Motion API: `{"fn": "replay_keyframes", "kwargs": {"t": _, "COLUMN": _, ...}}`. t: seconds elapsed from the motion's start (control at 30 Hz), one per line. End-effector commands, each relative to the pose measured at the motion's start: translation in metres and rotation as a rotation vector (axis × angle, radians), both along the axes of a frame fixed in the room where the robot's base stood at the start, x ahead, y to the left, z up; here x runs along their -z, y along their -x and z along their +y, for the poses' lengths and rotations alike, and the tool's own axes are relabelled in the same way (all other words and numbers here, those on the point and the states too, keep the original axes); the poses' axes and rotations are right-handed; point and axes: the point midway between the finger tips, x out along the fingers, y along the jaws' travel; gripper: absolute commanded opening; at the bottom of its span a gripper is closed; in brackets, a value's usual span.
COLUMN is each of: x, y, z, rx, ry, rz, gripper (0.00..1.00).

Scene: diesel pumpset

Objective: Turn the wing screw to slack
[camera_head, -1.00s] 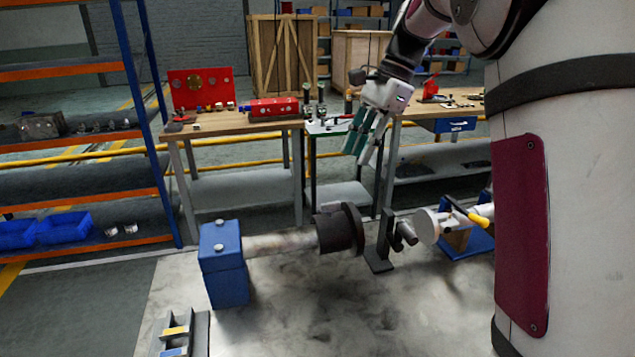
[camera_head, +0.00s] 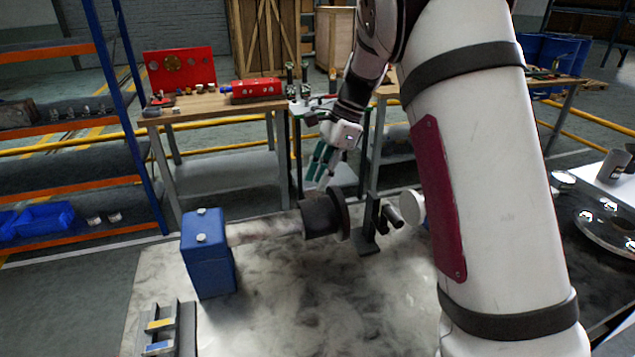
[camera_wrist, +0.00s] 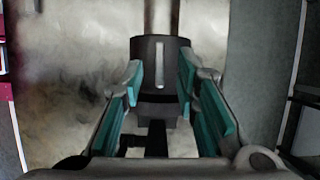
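My gripper (camera_head: 319,172) hangs above the dark round coupling (camera_head: 322,214) on the pump shaft, its teal-padded fingers pointing down. In the wrist view my gripper (camera_wrist: 163,85) is open, with a clear gap between the fingers and nothing held. The coupling (camera_wrist: 147,50) with a pale slot shows beyond the fingertips. A dark upright stand (camera_head: 370,225) is right of the coupling, with a short dark cylinder (camera_head: 392,217) beside it. I cannot make out the wing screw for certain; a dark narrow part (camera_wrist: 157,140) shows low between the fingers in the wrist view.
A blue block (camera_head: 208,252) carries the shaft's left end (camera_head: 265,229) on the grey bench top (camera_head: 290,310). A small tray (camera_head: 187,330) lies at the front left. A white disc (camera_head: 412,208) is at right, partly hidden by my arm. Workbenches and shelves stand behind.

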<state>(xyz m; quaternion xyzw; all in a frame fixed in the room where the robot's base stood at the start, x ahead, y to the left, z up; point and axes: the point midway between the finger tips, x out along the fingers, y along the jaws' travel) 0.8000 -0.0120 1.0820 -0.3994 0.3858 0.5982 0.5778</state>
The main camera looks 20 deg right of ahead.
Motion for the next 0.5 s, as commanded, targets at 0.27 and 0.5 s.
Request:
{"fn": "replay_keyframes", "kwargs": {"t": 0.27, "x": 0.018, "y": 0.000, "z": 0.008, "rx": 0.000, "ry": 0.000, "rz": 0.000, "gripper": 0.28}}
{"fn": "replay_keyframes", "kwargs": {"t": 0.5, "x": 0.019, "y": 0.000, "z": 0.008, "rx": 0.000, "ry": 0.000, "rz": -0.001, "gripper": 0.28}}
